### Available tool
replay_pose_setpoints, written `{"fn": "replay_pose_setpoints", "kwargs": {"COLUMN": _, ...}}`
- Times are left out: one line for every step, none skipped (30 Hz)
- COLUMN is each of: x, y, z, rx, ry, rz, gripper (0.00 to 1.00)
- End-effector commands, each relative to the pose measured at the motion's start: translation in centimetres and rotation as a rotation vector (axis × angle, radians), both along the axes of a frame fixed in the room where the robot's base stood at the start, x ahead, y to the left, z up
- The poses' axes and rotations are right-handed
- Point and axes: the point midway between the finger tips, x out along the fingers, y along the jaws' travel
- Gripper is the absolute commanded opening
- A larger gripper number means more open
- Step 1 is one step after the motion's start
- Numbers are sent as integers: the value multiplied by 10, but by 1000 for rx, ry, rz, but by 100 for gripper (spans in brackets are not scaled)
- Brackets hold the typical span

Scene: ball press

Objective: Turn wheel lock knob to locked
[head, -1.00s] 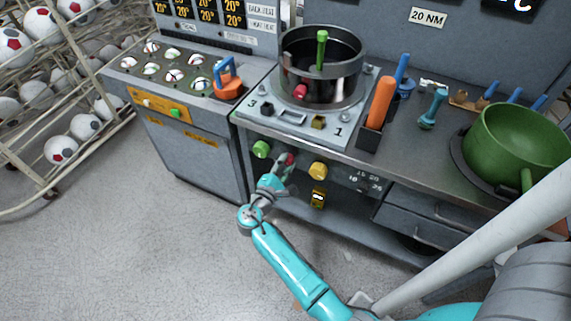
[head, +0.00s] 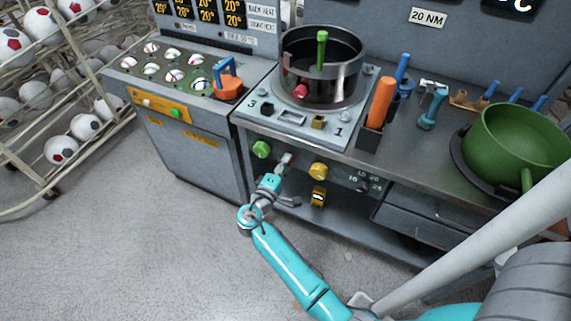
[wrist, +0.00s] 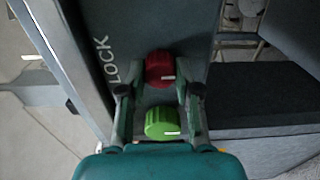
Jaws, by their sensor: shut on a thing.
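A red knob (wrist: 159,68) with a white mark sits on the grey panel beside the printed word LOCK in the wrist view. My gripper (wrist: 160,75) has a finger on each side of it and is shut on it. In the head view my gripper (head: 286,160) is at the front panel between the green and yellow knobs and hides most of the red knob. The panel's full lettering is not readable, so I cannot tell the knob's exact setting.
A green knob (head: 261,149) is close on the left of my gripper and a yellow knob (head: 318,171) is on the right. A steel pot (head: 312,90) stands above. The floor in front (head: 170,250) is clear.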

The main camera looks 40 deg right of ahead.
Motion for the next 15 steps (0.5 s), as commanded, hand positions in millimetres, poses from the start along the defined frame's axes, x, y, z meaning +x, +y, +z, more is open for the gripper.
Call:
{"fn": "replay_pose_setpoints", "kwargs": {"x": 0, "y": 0, "z": 0, "rx": 3, "ry": -4, "rz": 1, "gripper": 0}}
{"fn": "replay_pose_setpoints", "kwargs": {"x": 0, "y": 0, "z": 0, "rx": 4, "ry": -7, "rz": 1, "gripper": 0}}
{"fn": "replay_pose_setpoints", "kwargs": {"x": 0, "y": 0, "z": 0, "rx": 4, "ry": -9, "rz": 1, "gripper": 0}}
{"fn": "replay_pose_setpoints", "kwargs": {"x": 0, "y": 0, "z": 0, "rx": 5, "ry": -10, "rz": 1, "gripper": 0}}
{"fn": "replay_pose_setpoints", "kwargs": {"x": 0, "y": 0, "z": 0, "rx": 5, "ry": -11, "rz": 0, "gripper": 0}}
{"fn": "replay_pose_setpoints", "kwargs": {"x": 0, "y": 0, "z": 0, "rx": 5, "ry": -11, "rz": 0, "gripper": 0}}
{"fn": "replay_pose_setpoints", "kwargs": {"x": 0, "y": 0, "z": 0, "rx": 5, "ry": -11, "rz": 0, "gripper": 0}}
{"fn": "replay_pose_setpoints", "kwargs": {"x": 0, "y": 0, "z": 0, "rx": 5, "ry": -11, "rz": 0, "gripper": 0}}
{"fn": "replay_pose_setpoints", "kwargs": {"x": 0, "y": 0, "z": 0, "rx": 5, "ry": -11, "rz": 0, "gripper": 0}}
{"fn": "replay_pose_setpoints", "kwargs": {"x": 0, "y": 0, "z": 0, "rx": 5, "ry": -11, "rz": 0, "gripper": 0}}
{"fn": "replay_pose_setpoints", "kwargs": {"x": 0, "y": 0, "z": 0, "rx": 5, "ry": -11, "rz": 0, "gripper": 0}}
{"fn": "replay_pose_setpoints", "kwargs": {"x": 0, "y": 0, "z": 0, "rx": 5, "ry": -11, "rz": 0, "gripper": 0}}
{"fn": "replay_pose_setpoints", "kwargs": {"x": 0, "y": 0, "z": 0, "rx": 5, "ry": -10, "rz": 0, "gripper": 0}}
{"fn": "replay_pose_setpoints", "kwargs": {"x": 0, "y": 0, "z": 0, "rx": 5, "ry": -10, "rz": 0, "gripper": 35}}
{"fn": "replay_pose_setpoints", "kwargs": {"x": 0, "y": 0, "z": 0, "rx": 5, "ry": -10, "rz": 0, "gripper": 45}}
